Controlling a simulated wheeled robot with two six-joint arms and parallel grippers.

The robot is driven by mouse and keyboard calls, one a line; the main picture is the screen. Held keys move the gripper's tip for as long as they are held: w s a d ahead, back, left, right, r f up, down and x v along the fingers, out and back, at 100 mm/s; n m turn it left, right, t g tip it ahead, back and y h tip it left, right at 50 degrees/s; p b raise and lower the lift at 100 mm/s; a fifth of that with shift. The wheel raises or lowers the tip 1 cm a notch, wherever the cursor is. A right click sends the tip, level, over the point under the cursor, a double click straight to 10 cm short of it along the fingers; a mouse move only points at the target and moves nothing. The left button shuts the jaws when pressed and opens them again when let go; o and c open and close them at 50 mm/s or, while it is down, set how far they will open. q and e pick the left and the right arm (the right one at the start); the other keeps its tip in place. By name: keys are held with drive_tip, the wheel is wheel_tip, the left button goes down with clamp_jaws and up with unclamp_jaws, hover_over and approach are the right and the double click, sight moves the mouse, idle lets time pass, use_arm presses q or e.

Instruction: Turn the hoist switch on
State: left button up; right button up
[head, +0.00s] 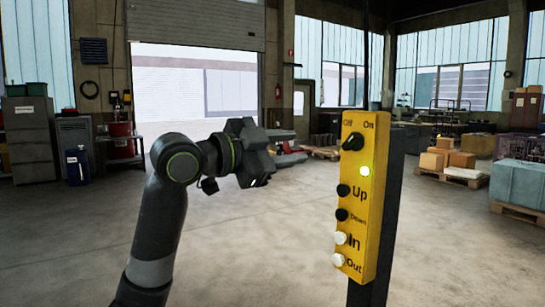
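The yellow hoist control box (358,215) stands upright on a dark post (386,200) right of centre. At its top is a black rotary switch (353,141) under the labels Off and On. The switch knob appears tilted up to the right, towards On. Below are black Up and Down buttons and white In and Out buttons. My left gripper (264,158) is left of the box, apart from it at about switch height. Its fingers are foreshortened, so their opening does not show. My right gripper is out of view.
The floor (260,240) around the post is clear. Pallets with cardboard boxes (448,155) and a blue-grey crate (518,184) stand at the right. Grey cabinets (28,140) and a red drum (121,135) stand at the left. A large doorway is open behind.

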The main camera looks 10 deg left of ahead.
use_arm(q)
drive_tip(key=v, duration=0.3)
drive_tip(key=shift+s, duration=0.1)
